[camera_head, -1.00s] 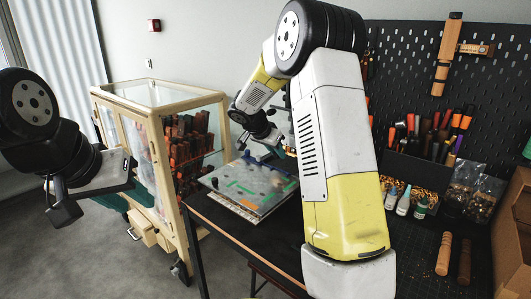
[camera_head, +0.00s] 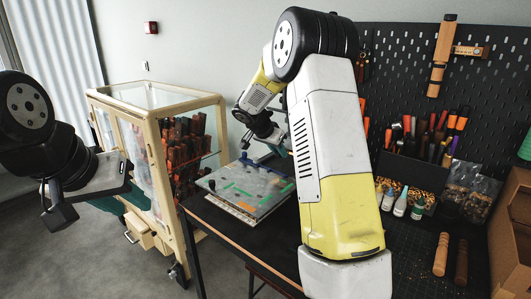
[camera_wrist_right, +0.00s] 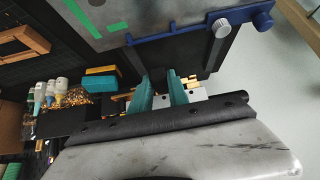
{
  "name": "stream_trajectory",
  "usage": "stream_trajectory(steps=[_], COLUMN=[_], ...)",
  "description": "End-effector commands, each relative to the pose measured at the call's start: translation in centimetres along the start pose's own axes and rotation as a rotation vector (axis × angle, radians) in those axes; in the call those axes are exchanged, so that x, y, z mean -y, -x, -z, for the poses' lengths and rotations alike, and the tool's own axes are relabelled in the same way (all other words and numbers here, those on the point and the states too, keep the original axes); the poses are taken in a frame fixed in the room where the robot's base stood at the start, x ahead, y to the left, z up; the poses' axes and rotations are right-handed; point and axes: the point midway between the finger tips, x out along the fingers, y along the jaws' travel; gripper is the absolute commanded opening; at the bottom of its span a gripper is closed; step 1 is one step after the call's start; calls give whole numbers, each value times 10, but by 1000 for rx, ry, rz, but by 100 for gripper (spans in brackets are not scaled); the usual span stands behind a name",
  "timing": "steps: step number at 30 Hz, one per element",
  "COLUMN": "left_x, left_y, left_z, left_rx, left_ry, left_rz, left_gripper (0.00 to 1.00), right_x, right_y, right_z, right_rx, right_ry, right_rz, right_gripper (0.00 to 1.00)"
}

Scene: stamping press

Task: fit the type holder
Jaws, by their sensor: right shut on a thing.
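My right gripper (camera_wrist_right: 160,92) has teal fingers shut on a small metal piece with brass parts, apparently the type holder (camera_wrist_right: 194,94). The fingers hide part of it. In the head view the right gripper (camera_head: 279,146) is beside the press at the table's back, and the held piece cannot be made out. The press shows in the wrist view as a grey plate (camera_wrist_right: 150,12) with a blue bar (camera_wrist_right: 180,35) and a silver knob (camera_wrist_right: 221,28), beyond the fingers. I cannot tell whether the holder touches the press. My left gripper (camera_head: 142,208) seems open and empty, before the cabinet.
A glass-sided cabinet (camera_head: 160,105) with dark red blocks stands left of the black table (camera_head: 275,240). The grey plate (camera_head: 250,187) with green strips lies on the table. Bottles (camera_head: 400,202), tools (camera_head: 430,135) and two wooden handles (camera_head: 441,253) are at the right.

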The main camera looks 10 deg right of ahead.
Motion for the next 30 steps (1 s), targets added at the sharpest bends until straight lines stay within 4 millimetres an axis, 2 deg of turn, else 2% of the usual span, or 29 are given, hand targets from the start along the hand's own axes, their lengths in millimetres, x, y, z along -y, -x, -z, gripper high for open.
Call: stream_trajectory(steps=[3, 4, 7, 18, 30], left_x=[0, 0, 0, 0, 0], left_y=[0, 0, 0, 0, 0], left_z=[0, 0, 0, 0, 0], left_rx=[0, 0, 0, 0, 0], left_ry=[0, 0, 0, 0, 0], left_rz=[0, 0, 0, 0, 0], left_gripper=[36, 36, 36, 36, 36], right_x=[0, 0, 0, 0, 1], right_y=[0, 0, 0, 4, 66], right_z=[2, 2, 1, 0, 1], right_rx=[-2, -2, -2, 0, -2], right_ry=[0, 0, 0, 1, -1], right_rz=[1, 1, 1, 0, 3], right_gripper=[0, 27, 46, 46, 46])
